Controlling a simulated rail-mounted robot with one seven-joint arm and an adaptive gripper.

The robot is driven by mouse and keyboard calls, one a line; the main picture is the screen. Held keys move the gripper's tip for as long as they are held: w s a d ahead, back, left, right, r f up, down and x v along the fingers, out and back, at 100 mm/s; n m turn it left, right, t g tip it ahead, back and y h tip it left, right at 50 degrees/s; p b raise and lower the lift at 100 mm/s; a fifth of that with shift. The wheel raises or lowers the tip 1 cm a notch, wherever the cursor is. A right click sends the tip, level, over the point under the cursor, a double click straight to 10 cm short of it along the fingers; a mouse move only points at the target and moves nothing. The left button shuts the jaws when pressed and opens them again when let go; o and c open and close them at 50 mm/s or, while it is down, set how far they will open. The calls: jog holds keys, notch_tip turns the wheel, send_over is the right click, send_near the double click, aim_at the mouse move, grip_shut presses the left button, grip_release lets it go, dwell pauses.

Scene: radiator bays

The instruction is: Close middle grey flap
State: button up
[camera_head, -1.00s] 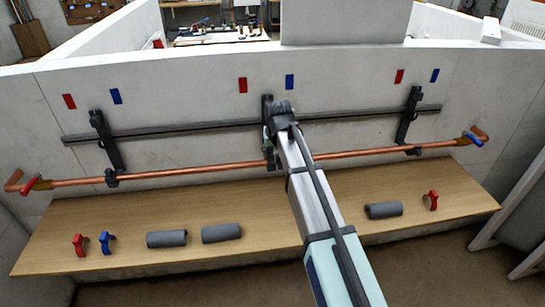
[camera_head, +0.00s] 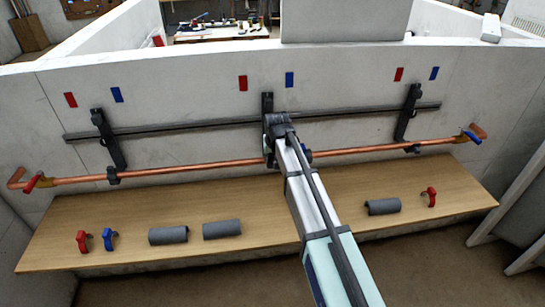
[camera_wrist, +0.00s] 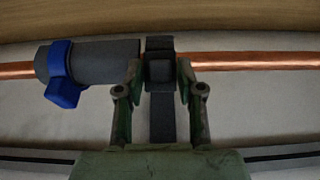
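The middle bracket (camera_head: 267,103) is a dark upright on the wall, with its clamp on the copper pipe. In the wrist view its dark grey flap (camera_wrist: 160,72) lies across the pipe line between my fingertips. I cannot tell whether the flap is fully shut. My gripper (camera_wrist: 159,72) is open, one finger on each side of the flap, with narrow gaps. In the head view my arm hides most of the clamp and the gripper. The copper pipe (camera_wrist: 250,61) runs through the clamp.
A grey sleeve (camera_wrist: 105,62) with a blue clip (camera_wrist: 62,85) sits on the pipe beside the clamp. Left and right brackets (camera_head: 108,138) (camera_head: 407,112) stand apart. The wooden bench (camera_head: 150,210) below bears grey sleeves (camera_head: 168,235) and red and blue clips.

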jog(key=shift+w+a+r+g+h+p, duration=0.1)
jog(key=shift+w+r+g+h+p, duration=0.1)
jog(key=shift+w+g+p, duration=0.3)
jog(key=shift+w+a+r+g+h+p, duration=0.15)
jog(key=shift+w+g+p, duration=0.2)
jog(key=shift+g+p, duration=0.25)
jog(key=shift+w+g+p, duration=0.25)
jog(key=shift+g+p, duration=0.2)
jog(key=shift+g, duration=0.35)
jog(key=shift+f+g+h, duration=0.15)
jog(key=shift+g+h, duration=0.1)
jog(key=shift+g, duration=0.15)
jog(key=shift+s, duration=0.1)
jog(key=o, duration=0.9)
notch_tip(320, 180, up, 12)
jog(key=shift+f, duration=0.1)
